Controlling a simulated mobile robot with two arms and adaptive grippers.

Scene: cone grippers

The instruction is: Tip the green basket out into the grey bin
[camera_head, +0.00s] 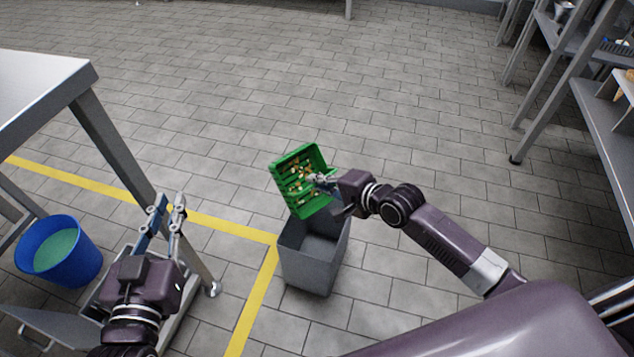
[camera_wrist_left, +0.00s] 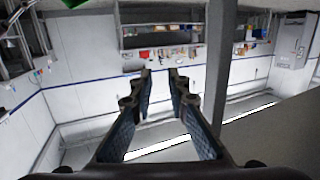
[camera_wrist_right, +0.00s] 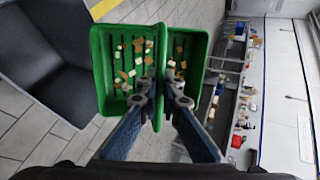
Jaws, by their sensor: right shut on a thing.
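The green basket (camera_head: 313,208) is tilted steeply over the far rim of the grey bin (camera_head: 308,268), with small tan and white pieces still inside it. My right gripper (camera_head: 322,180) is shut on the basket; in the right wrist view its fingers (camera_wrist_right: 163,92) close on the middle divider of the basket (camera_wrist_right: 104,75). The bin (camera_wrist_right: 38,50) shows there at the left, and its visible inside looks empty. My left gripper (camera_head: 166,208) is open and empty, left of the bin; its parted fingers show in the left wrist view (camera_wrist_left: 160,73).
A blue bucket (camera_head: 68,272) with green contents stands at the left, near a steel table (camera_head: 40,85). Yellow floor lines (camera_head: 225,226) run beside the bin. Steel shelving (camera_head: 580,85) stands at the right. The tiled floor behind the bin is clear.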

